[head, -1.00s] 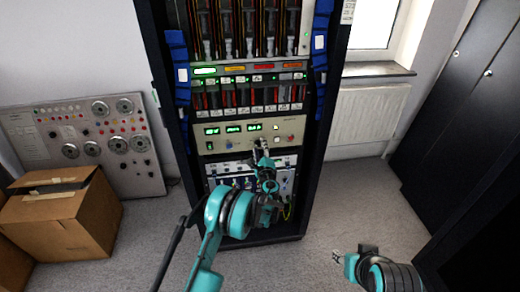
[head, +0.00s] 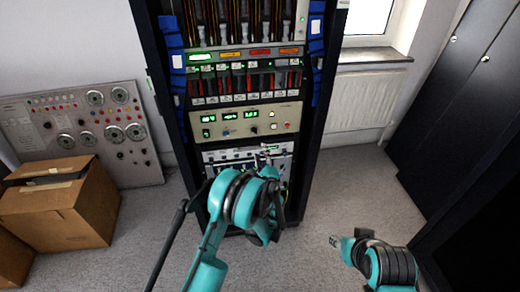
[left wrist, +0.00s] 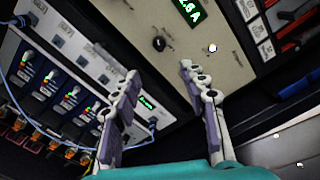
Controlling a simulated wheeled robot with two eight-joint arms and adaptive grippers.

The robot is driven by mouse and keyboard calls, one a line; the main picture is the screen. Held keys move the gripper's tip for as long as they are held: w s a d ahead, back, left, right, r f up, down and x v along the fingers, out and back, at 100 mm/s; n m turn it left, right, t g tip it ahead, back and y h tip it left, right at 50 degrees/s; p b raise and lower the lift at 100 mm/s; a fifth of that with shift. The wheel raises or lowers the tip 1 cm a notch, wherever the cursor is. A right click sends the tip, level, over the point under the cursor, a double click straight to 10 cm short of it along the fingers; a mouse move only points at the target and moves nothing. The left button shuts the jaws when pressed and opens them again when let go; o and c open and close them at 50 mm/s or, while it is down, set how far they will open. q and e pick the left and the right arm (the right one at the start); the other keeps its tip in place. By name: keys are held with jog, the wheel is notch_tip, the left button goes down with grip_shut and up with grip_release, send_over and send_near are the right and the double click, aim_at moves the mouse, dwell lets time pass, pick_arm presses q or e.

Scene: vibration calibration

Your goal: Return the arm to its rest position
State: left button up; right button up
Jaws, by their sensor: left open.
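My left arm reaches in from the left in the head view, in front of the equipment rack. My left gripper (head: 268,150) is small there and partly hidden by its own arm, below the beige instrument panel (head: 270,125) with green displays. In the left wrist view my left gripper (left wrist: 160,85) has its two fingers apart with nothing between them. The beige panel (left wrist: 205,45) with a black knob (left wrist: 158,44) lies beyond the fingertips, seemingly apart from them. My right gripper (head: 334,241) is at the lower right over the floor; its finger opening is too small to judge.
The dark rack (head: 160,90) stands in front, with a blue-and-white module (left wrist: 60,75) below the beige panel. A cardboard box (head: 60,210) and a grey control panel (head: 85,125) are at left. Dark cabinets (head: 460,110) stand at right. Grey floor (head: 350,195) is clear between.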

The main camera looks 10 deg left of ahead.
pick_arm(q)
jog(key=shift+a, duration=0.1)
dwell(0.4)
jog(key=s+a+r+n+g, duration=0.6)
jog(key=s+a+r+n, duration=0.55)
jog(key=r, duration=0.25)
jog(key=s+d+f+n+g+h, duration=0.1)
jog(key=s+n, duration=0.3)
jog(key=s, duration=1)
jog(key=s+d+f+n+g+h, duration=0.1)
jog(key=s+n+g+h, duration=0.2)
jog(key=s, duration=1.1)
jog(key=shift+s+f+n+h, duration=0.4)
jog(key=shift+n+h, duration=0.1)
jog(key=shift+n, duration=0.55)
jog(key=shift+r, duration=0.1)
